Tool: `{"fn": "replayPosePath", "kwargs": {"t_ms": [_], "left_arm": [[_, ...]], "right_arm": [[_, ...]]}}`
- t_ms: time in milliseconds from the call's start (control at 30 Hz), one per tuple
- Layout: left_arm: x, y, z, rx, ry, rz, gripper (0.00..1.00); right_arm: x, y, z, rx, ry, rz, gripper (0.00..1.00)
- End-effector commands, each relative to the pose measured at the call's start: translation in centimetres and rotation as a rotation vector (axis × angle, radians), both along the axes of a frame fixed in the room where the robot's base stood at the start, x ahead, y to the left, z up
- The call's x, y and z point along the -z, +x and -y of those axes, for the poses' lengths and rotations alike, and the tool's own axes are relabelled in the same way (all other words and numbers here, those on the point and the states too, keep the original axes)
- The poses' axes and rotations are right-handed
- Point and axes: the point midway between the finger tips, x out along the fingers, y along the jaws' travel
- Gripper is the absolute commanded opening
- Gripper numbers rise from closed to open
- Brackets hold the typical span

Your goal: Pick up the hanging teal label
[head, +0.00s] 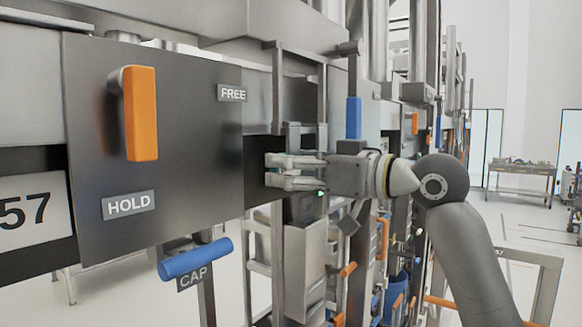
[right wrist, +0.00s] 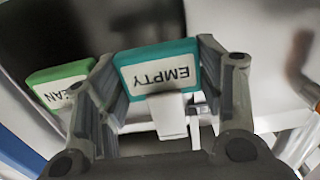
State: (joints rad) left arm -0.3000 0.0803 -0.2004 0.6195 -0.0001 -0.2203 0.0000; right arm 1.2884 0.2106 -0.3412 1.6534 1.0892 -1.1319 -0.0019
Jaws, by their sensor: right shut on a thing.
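The teal label (right wrist: 160,70) shows in the right wrist view, with a white face reading EMPTY upside down. It lies between the two fingers of my right gripper (right wrist: 156,60), which is shut on it. A white tab hangs from its lower edge in the picture. In the head view my right gripper (head: 272,171) points left, beside the right edge of the dark panel. The label cannot be made out there. My left gripper is not in view.
A green label (right wrist: 62,85) is close beside the left finger, partly hidden. The dark panel (head: 185,150) carries an orange handle (head: 140,113). A blue handle (head: 195,259) marked CAP sits below. Metal frames crowd around my gripper; open floor lies at right.

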Motion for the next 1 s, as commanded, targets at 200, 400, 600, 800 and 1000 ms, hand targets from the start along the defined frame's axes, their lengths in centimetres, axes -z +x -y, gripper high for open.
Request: {"fn": "replayPosePath", "kwargs": {"t_ms": [200, 400, 600, 800, 1000], "left_arm": [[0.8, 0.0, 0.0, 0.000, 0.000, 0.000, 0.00], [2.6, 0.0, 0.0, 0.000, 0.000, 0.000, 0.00], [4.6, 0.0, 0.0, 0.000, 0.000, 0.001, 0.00], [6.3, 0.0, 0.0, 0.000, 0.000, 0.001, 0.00], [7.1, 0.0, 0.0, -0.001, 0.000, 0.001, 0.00]], "right_arm": [[-1.0, 0.0, 0.0, 0.000, 0.001, 0.003, 0.43], [-1.0, -1.8, 2.7, 0.004, 0.001, 0.006, 0.43], [-1.0, -4.9, 7.0, 0.006, 0.001, 0.006, 0.43], [-1.1, -8.0, 11.2, 0.005, 0.002, 0.004, 0.43], [-1.3, -9.9, 13.7, 0.002, 0.000, 0.001, 0.43]]}}
